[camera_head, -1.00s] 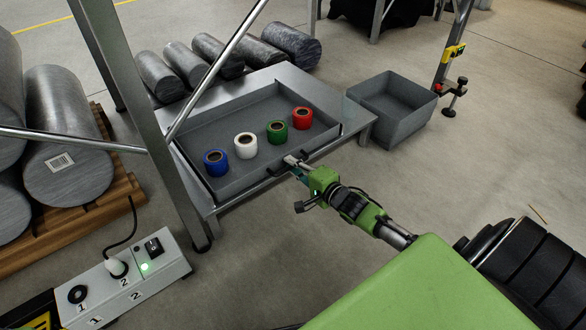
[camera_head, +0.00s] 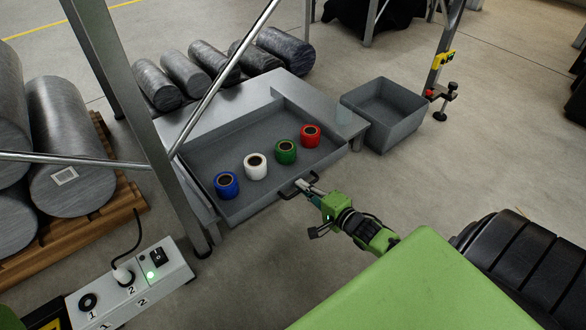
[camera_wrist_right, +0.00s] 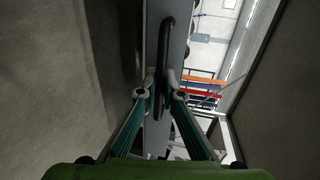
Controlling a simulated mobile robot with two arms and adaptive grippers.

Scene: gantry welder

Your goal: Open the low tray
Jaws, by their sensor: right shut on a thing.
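The low grey tray (camera_head: 240,158) is pulled partly out of the low metal table (camera_head: 205,115), its front overhanging the table's front edge. Blue (camera_head: 227,185), white (camera_head: 255,166), green (camera_head: 286,152) and red (camera_head: 310,136) tape rolls stand in a slanting row in it. My right gripper (camera_head: 305,186) is shut on the tray's dark handle (camera_head: 287,190) at the front wall. In the right wrist view the handle (camera_wrist_right: 167,50) passes between the fingertips (camera_wrist_right: 162,93). My left gripper is out of view.
A grey bin (camera_head: 400,125) stands on the floor right of the table. A metal post (camera_head: 130,95) and a diagonal bar (camera_head: 225,70) cross in front of the left side. A switch box (camera_head: 135,285) lies at lower left. Grey cylinders (camera_head: 70,185) rest on a pallet.

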